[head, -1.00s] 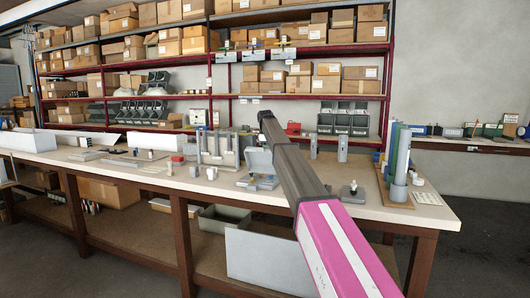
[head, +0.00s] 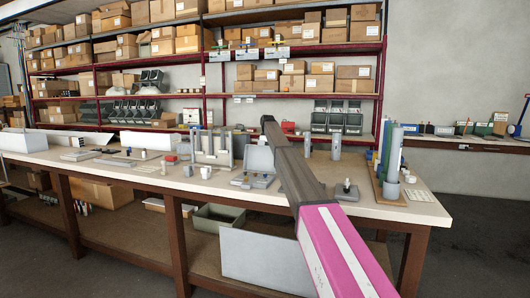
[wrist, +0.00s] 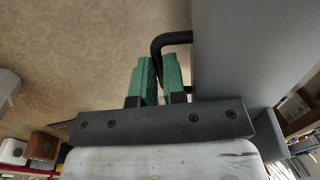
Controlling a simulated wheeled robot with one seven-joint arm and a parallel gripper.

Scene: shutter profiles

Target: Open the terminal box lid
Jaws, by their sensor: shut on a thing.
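The terminal box (head: 255,181) is a small grey box on the workbench, just left of my arm. Its grey lid (head: 259,158) stands raised at the back of it, partly behind my arm. In the wrist view a large plain grey panel (wrist: 228,60), which looks like the lid, fills the upper right. A black bent handle (wrist: 172,38) sticks out from it. My gripper (wrist: 158,72) has green fingers closed on this handle, which passes down between them. The head view does not show my gripper; my arm hides that area.
The pale workbench (head: 330,203) holds a grey fixture (head: 211,148) left of the box and a small block with a black knob (head: 346,190) to the right. Tall cylinders (head: 392,160) stand at the right end. Shelves with cartons stand behind.

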